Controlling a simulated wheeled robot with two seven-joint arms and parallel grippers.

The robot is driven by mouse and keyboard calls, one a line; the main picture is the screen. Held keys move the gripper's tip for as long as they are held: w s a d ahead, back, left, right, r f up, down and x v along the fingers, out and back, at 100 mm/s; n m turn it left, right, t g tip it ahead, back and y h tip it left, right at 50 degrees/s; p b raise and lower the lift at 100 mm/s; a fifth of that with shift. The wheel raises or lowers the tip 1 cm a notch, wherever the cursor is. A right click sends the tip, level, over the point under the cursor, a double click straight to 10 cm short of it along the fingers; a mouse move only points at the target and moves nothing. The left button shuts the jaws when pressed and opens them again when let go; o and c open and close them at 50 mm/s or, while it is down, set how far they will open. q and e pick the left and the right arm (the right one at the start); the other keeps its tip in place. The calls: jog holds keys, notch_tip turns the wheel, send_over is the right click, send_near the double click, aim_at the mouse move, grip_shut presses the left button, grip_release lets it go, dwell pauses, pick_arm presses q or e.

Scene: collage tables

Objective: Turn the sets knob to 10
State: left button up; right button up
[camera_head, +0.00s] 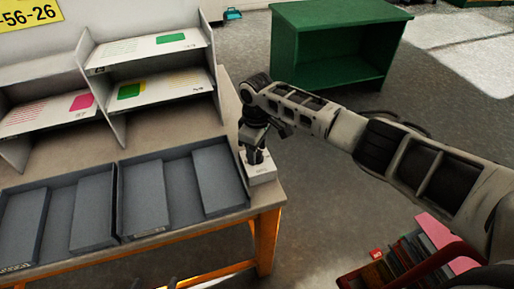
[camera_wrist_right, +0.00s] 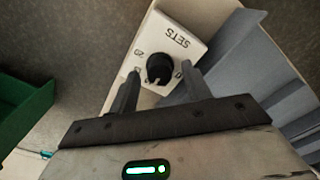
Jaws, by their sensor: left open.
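The sets knob (camera_wrist_right: 160,67) is a round black dial on a white box (camera_wrist_right: 186,42) marked SETS, which appears upside down in the right wrist view. A 20 shows beside the dial; other numbers are partly hidden by my fingers, and I cannot read the setting for sure. In the head view the white box (camera_head: 262,174) sits at the table's right corner. My right gripper (camera_head: 255,157) points down over it; in its wrist view the fingers (camera_wrist_right: 160,72) are open, one on each side of the knob, with gaps visible. My left gripper (camera_head: 155,283) is open and empty at the bottom edge.
Grey trays (camera_head: 143,190) lie on the table just left of the box. A white shelf rack (camera_head: 150,52) with paper sheets stands behind them. A green cabinet (camera_head: 335,45) stands on the floor beyond. A red crate (camera_head: 372,276) with coloured items is at lower right.

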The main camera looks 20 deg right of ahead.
aim_at(257, 152)
notch_tip(257, 152, up, 16)
jog(key=b, duration=0.1)
dwell(0.5)
